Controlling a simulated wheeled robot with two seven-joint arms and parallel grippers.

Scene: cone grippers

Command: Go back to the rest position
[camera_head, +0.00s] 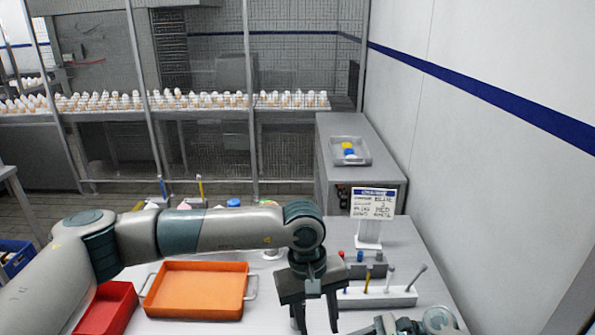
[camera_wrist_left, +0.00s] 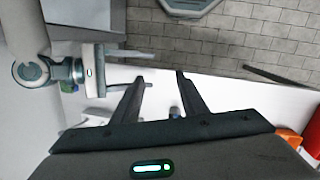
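My left arm crosses the head view from the left. Its gripper (camera_head: 316,318) points down over the white table (camera_head: 270,326), between the orange tray and the white rack. In the left wrist view my left gripper (camera_wrist_left: 155,88) has its two dark fingers wide apart with nothing held between them. My right arm shows only in part at the bottom right of the head view.
An orange tray (camera_head: 200,310) and a red tray (camera_head: 100,318) are on the table at left. A white rack (camera_head: 400,298) with upright tools stands right of my left gripper. A sign (camera_head: 373,204) stands behind it. A grey tray (camera_head: 358,160) rests on the back counter.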

